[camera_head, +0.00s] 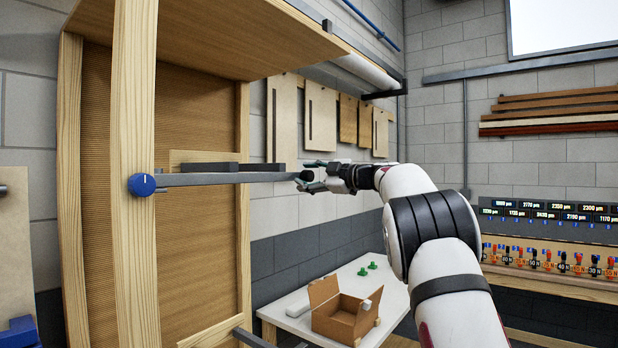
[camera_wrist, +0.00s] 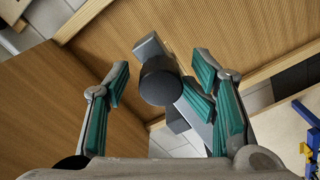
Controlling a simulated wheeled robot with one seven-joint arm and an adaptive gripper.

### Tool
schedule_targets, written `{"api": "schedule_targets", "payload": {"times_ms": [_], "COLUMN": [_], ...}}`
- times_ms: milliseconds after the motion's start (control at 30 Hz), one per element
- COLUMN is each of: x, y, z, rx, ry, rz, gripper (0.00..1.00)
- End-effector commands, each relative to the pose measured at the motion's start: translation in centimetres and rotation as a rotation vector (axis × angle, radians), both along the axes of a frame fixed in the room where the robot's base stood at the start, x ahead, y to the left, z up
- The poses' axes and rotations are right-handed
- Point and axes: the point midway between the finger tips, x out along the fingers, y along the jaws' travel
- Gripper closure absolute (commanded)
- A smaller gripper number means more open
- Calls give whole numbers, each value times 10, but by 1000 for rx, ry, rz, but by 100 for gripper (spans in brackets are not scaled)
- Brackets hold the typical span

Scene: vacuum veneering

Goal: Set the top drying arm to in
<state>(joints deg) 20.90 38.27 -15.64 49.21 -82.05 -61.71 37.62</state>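The top drying arm (camera_head: 225,178) is a grey bar. It runs sideways from a blue knob (camera_head: 141,185) on the wooden post of the rack and stands out to the right. Its free end carries a dark round knob (camera_wrist: 160,82). My gripper (camera_head: 306,175) is at that free end. In the wrist view its teal-padded fingers (camera_wrist: 160,78) are spread on either side of the dark knob, with a gap to the left finger. The right pad is close to the knob; I cannot tell whether it touches. The far part of the bar is partly hidden there.
The wooden rack (camera_head: 135,120) fills the left, with a lower grey arm (camera_head: 255,338) at its foot. A white table (camera_head: 372,285) with an open cardboard box (camera_head: 345,310) stands below my gripper. Panels (camera_head: 322,115) hang on the wall behind.

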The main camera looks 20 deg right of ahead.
Motion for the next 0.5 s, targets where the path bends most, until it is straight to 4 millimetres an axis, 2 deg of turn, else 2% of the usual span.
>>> {"api": "schedule_targets", "payload": {"times_ms": [500], "x": [-4], "y": [-3], "z": [0], "rx": [-1], "ry": [3], "rz": [1], "gripper": [51]}}
